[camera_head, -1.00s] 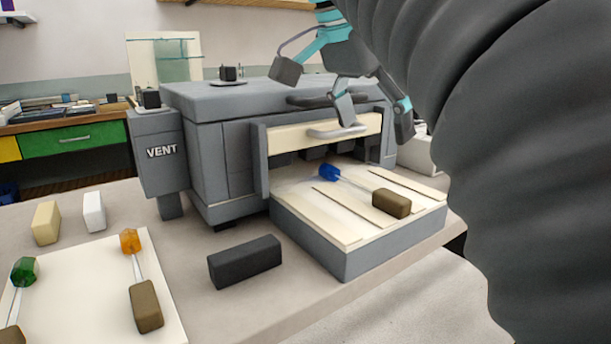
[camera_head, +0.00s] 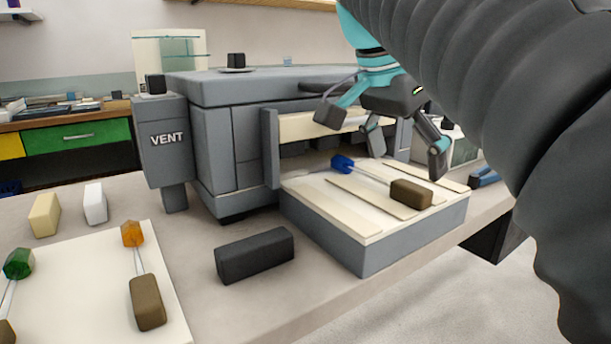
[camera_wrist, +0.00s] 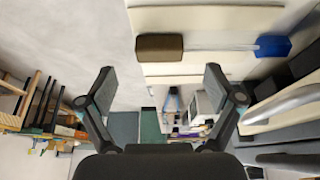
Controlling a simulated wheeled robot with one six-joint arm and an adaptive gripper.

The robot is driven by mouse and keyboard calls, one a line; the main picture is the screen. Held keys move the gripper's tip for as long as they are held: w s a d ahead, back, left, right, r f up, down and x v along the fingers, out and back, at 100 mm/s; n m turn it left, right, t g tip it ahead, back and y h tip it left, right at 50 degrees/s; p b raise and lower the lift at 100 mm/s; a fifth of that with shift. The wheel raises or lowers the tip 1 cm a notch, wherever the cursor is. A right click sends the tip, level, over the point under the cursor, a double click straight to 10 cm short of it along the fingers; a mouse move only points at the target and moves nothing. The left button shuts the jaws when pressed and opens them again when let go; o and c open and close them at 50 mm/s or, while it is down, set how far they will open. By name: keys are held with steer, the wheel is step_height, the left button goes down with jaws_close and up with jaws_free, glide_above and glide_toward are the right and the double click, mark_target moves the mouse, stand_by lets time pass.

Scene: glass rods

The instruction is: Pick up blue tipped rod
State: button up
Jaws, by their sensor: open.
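The blue-tipped rod has a faceted blue tip (camera_head: 341,163), a clear shaft and a brown block handle (camera_head: 411,193). It lies on the slatted cream tray (camera_head: 350,224) in front of the grey oven-like unit. In the wrist view the brown handle (camera_wrist: 159,47) is at upper centre and the blue tip (camera_wrist: 272,46) at upper right. My gripper (camera_head: 406,160) is open and empty, above and behind the handle end of the rod. In the wrist view its two fingers (camera_wrist: 159,86) are spread wide, with the rod beyond them and apart from them.
The grey unit (camera_head: 228,140) marked VENT stands behind the tray, with a handle bar close to my gripper. A black block (camera_head: 254,255) lies left of the tray. Orange-tipped (camera_head: 132,233) and green-tipped (camera_head: 18,264) rods lie on a cream board (camera_head: 75,290).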

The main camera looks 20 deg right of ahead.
mark_target(412, 185)
steer(key=b+x, duration=0.3)
steer(key=x, duration=0.1)
steer(key=shift+d, duration=0.1)
steer(key=c, duration=1.3)
steer(key=shift+o, duration=0.2)
steer(key=shift+r+p, duration=0.15)
steer(key=shift+p, duration=0.15)
